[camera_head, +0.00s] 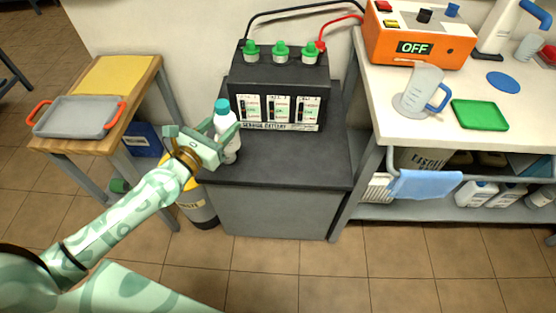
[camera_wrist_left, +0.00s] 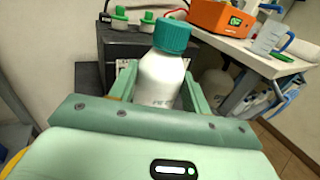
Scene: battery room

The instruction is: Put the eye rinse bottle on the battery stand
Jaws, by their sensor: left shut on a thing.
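The eye rinse bottle (camera_head: 225,128) is white with a teal cap. My left gripper (camera_head: 227,137) is shut on it and holds it upright. In the left wrist view the bottle (camera_wrist_left: 160,75) stands between the two fingers, its lower part hidden by the gripper body. The battery stand (camera_head: 280,170) is a grey cabinet with a dark top. In the head view the bottle overlaps the left edge of that top; I cannot tell whether its base touches it. My right gripper is not in view.
The service battery (camera_head: 279,98) with green caps fills the back of the stand. The front of the top is clear. A wooden table with a grey tray (camera_head: 77,117) stands left. A white bench with an orange charger (camera_head: 418,38) and a jug (camera_head: 420,88) stands right.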

